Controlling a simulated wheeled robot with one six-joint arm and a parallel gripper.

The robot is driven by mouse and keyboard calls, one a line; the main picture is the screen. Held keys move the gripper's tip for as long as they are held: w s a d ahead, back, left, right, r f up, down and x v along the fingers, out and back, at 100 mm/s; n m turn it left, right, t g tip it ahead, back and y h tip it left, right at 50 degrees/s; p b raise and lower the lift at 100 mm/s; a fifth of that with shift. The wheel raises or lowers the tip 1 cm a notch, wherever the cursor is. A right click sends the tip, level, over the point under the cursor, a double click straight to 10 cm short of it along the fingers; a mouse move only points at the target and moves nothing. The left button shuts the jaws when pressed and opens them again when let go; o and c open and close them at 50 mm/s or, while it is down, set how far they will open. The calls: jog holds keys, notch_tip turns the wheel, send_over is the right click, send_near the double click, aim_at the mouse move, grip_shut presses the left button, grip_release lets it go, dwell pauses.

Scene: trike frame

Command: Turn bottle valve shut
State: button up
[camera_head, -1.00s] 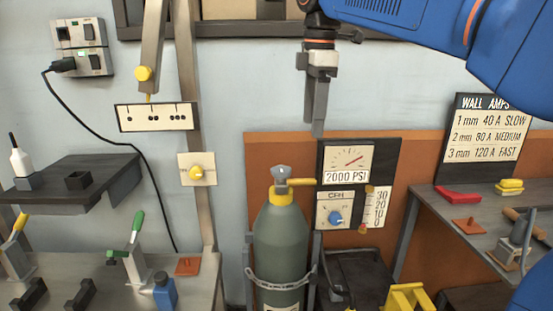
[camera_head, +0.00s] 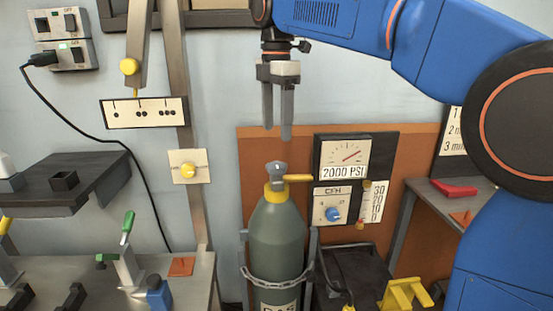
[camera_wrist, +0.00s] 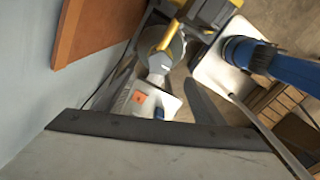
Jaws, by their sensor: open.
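The green-grey gas bottle (camera_head: 277,238) stands upright with a yellow collar at its neck. Its grey valve (camera_head: 276,169) is on top, and a yellow lever (camera_head: 298,178) points right from it toward the gauge panel. My gripper (camera_head: 277,132) hangs above the valve, fingers down, open and empty, with a gap between fingertips and valve. In the wrist view the valve (camera_wrist: 158,65) shows between the fingers, with the yellow lever (camera_wrist: 169,33) pointing up the picture. The bottle's lower body is largely hidden there.
A gauge panel (camera_head: 357,146) reading 2000 PSI stands right of the bottle, close to the lever. A chain (camera_head: 275,276) circles the bottle. A bench with clamps (camera_head: 128,268) is at left, a yellow stand (camera_head: 405,295) at lower right. Air around my gripper is clear.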

aim_at(277, 165)
notch_tip(277, 165, down, 10)
jog(key=shift+r, duration=0.15)
dwell(0.4)
jog(key=c, duration=1)
jog(key=shift+c, duration=0.2)
